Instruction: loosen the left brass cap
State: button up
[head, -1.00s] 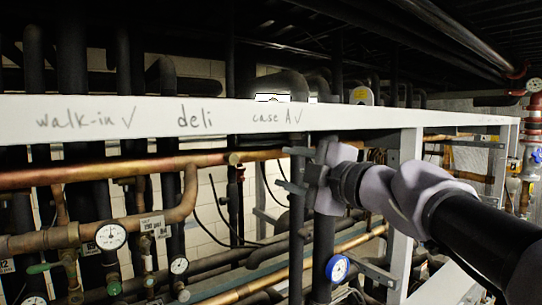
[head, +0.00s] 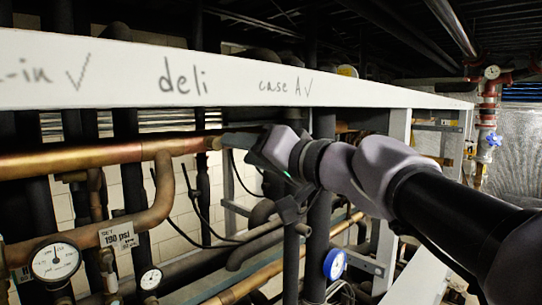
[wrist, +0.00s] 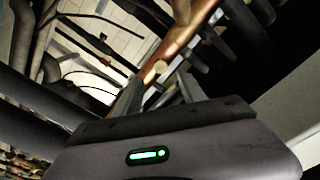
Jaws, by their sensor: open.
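The copper pipe (head: 110,158) runs across below the white beam. A small brass cap (head: 215,143) sits on it, just left of my gripper (head: 232,146). In the head view a grey finger reaches to the cap's right side and partly overlaps it; I cannot tell whether they touch. In the wrist view the round pale brass cap (wrist: 160,67) shows face-on, ahead of and between the two fingers of my gripper (wrist: 156,85). The jaws are open and nothing is held. The second finger is hard to make out in the head view.
The white beam (head: 130,75), marked "deli" and "case A", passes just above my gripper. A dark vertical pipe (head: 321,215) stands close by. Black cables hang behind.

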aim_at(218, 145)
jog(key=b+x, duration=0.1)
jog(key=x, duration=0.6)
jog(key=shift+w+a, duration=0.15)
jog(key=shift+r, duration=0.1)
grip_shut()
